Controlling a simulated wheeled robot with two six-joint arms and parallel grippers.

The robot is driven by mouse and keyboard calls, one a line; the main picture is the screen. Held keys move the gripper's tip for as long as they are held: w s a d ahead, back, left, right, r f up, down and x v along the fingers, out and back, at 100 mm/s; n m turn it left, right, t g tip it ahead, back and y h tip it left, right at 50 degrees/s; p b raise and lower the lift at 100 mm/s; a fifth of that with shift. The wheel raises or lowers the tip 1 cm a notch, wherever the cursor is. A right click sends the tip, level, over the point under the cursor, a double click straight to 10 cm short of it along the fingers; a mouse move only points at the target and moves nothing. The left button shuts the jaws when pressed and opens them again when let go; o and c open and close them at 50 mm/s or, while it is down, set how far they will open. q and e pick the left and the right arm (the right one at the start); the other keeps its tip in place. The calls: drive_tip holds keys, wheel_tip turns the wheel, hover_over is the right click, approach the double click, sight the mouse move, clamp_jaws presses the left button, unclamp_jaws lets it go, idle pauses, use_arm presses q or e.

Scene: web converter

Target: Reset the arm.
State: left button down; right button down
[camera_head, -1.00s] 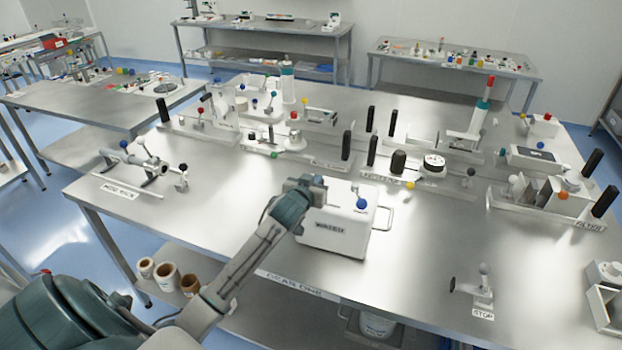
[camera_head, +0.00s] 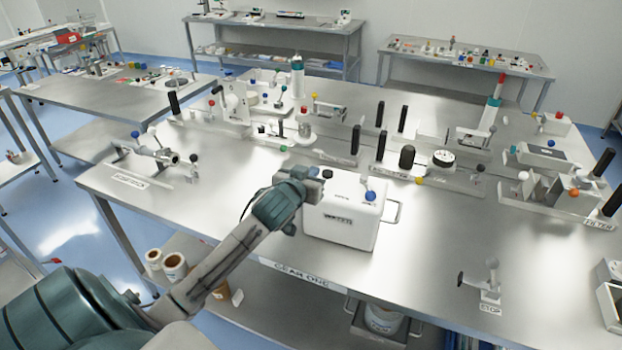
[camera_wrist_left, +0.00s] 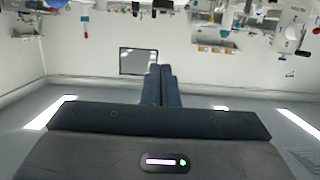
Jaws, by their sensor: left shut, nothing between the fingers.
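My left arm comes in from the lower left in the head view. Its wrist and left gripper (camera_head: 318,173) are raised at the upper left edge of the white box (camera_head: 340,228), overlapping it in the picture. Whether they touch the box cannot be told. In the left wrist view, the two dark fingers of the left gripper (camera_wrist_left: 159,72) lie together, shut with nothing between them. My right gripper is in neither view.
A steel table (camera_head: 420,265) carries the white box with its blue knob (camera_head: 370,196), black posts (camera_head: 355,140), a clamp-like fixture (camera_head: 155,152) at left and a small stop fixture (camera_head: 490,278) at right. Rolls (camera_head: 174,262) lie below.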

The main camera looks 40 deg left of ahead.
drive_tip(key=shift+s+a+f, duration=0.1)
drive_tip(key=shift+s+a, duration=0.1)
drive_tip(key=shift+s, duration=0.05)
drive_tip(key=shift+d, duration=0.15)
